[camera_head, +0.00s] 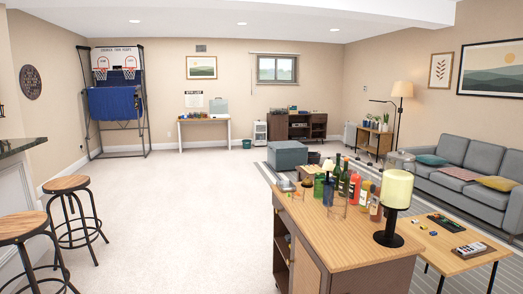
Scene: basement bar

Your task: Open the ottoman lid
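The ottoman (287,157) is a blue-grey box standing on the floor in the middle distance, right of the picture's centre. Its flat lid (287,146) appears to lie closed on top. A wooden cabinet with bottles stands nearer to me, and its far end comes close to the ottoman's lower edge in the picture. Neither of my grippers shows in the head view.
The wooden cabinet (345,240) carries bottles (345,182) and a lamp (393,200). A grey sofa (455,170) and low table (440,245) stand right. Bar stools (70,185) stand left. Open carpet (195,220) lies between the stools and the cabinet.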

